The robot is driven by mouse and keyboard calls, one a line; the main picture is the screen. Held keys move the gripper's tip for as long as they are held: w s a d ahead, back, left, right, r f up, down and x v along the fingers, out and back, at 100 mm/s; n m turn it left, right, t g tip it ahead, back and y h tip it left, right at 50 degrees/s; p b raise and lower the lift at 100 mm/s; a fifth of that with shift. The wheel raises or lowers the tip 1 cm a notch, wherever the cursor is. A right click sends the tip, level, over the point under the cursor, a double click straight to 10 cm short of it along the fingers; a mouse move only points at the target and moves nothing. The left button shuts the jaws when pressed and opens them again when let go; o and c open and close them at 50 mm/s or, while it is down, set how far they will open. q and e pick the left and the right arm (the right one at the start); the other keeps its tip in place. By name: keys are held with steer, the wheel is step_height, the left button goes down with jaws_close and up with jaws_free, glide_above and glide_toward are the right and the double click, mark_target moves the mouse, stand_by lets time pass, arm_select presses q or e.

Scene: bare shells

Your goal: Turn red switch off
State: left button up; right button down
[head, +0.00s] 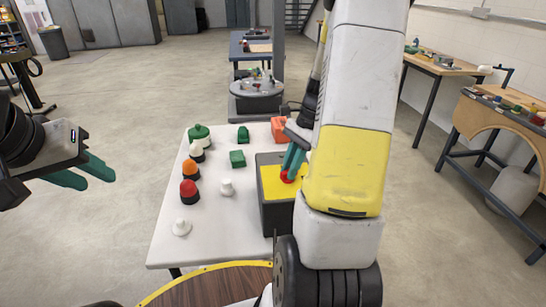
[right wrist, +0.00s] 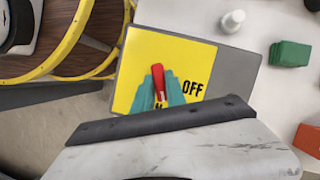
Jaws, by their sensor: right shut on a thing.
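A dark grey box with a yellow top (head: 273,188) stands on the right side of the white table. It also shows in the right wrist view (right wrist: 205,57), with the word OFF printed right of the switch. A second label is mostly hidden by my fingers. The red switch (right wrist: 158,77) is a lever that leans slightly; a bit of it shows in the head view (head: 287,177). My right gripper (right wrist: 160,91) is shut on the switch, with teal fingers on both sides of it. My left gripper (head: 86,174) is empty in the air left of the table, fingers apart.
A round wooden top with yellow rim (head: 205,288) is nearest me. Workbenches stand at right.

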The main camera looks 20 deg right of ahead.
steer(key=n+g, duration=0.1)
steer(key=n, duration=0.2)
steer(key=n+g+h, duration=0.1)
steer(key=n, duration=0.2)
steer(key=shift+w+a, duration=0.1)
steer(key=shift+w, duration=0.1)
steer(key=n+h, duration=0.1)
steer(key=n, duration=0.2)
steer(key=shift+n+g, duration=0.4)
steer(key=shift+a+n+g+h, duration=0.1)
steer(key=shift+n+g+h, duration=0.2)
steer(key=shift+n+h, duration=0.85)
steer(key=shift+n+y, duration=0.25)
steer(key=shift+n, duration=0.5)
steer(key=c, duration=1.4)
jaws_free()
steer(key=shift+o, duration=0.2)
steer(key=v, duration=0.7)
steer(key=shift+w+r, duration=0.2)
steer(key=shift+r, duration=0.15)
